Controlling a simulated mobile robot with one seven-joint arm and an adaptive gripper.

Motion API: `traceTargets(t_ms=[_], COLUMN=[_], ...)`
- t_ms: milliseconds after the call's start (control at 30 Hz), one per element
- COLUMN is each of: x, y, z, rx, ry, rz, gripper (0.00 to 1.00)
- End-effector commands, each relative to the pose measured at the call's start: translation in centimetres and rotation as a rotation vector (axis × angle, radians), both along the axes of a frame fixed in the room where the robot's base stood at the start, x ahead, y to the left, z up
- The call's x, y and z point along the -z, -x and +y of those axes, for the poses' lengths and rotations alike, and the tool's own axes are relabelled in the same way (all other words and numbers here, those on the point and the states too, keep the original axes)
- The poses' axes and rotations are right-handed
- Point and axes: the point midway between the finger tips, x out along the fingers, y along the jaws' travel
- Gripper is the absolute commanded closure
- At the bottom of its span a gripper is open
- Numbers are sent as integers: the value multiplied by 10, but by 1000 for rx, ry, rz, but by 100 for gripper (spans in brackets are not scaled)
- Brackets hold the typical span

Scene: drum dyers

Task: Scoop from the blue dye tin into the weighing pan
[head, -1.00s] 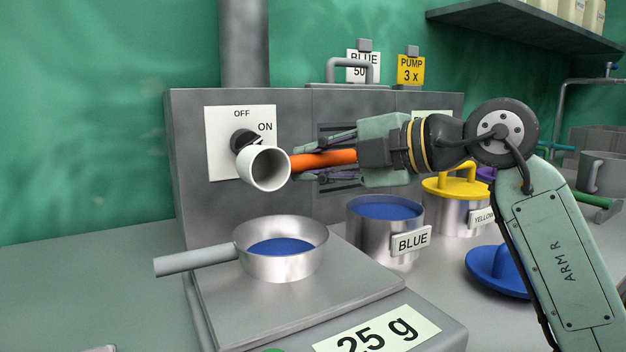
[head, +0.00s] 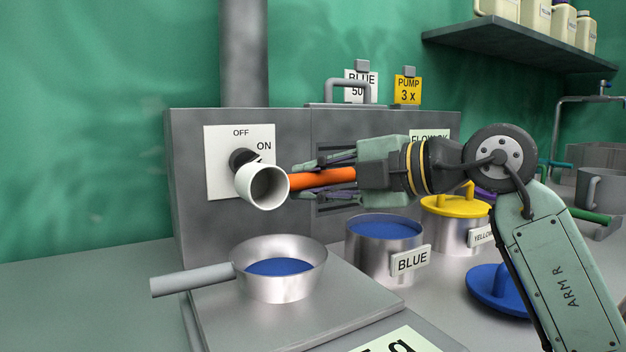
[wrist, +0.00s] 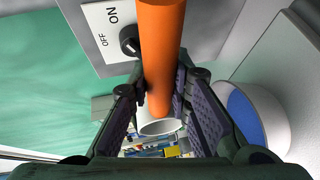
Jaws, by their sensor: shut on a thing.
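My gripper (head: 325,180) is shut on the orange handle of a scoop. The scoop's white cup (head: 262,186) is tilted with its mouth facing the head camera, and its inside looks empty. The orange handle (wrist: 160,50) fills the middle of the wrist view. The weighing pan (head: 280,280) is metal, holds blue dye and stands on the scale below the cup. The open blue dye tin (head: 375,262) stands right of the pan, below my gripper, with blue dye inside. A pan or tin with blue dye (wrist: 245,115) shows at right in the wrist view.
The blue lid (head: 490,290) lies right of the blue tin. The yellow tin (head: 455,225) is closed, behind it. A grey box with an ON/OFF switch (head: 240,158) stands right behind the cup. The pan's handle (head: 190,280) sticks out left. The counter at left is clear.

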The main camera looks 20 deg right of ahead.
Motion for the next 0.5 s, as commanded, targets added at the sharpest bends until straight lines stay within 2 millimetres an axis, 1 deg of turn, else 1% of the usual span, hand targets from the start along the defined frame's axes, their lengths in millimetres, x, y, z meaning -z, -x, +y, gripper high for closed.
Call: traceTargets(t_ms=[333, 500], x=[-1, -12], y=[0, 0], z=[0, 0], rx=[0, 0], ry=[-1, -1], rz=[-1, -1], gripper=[100, 100])
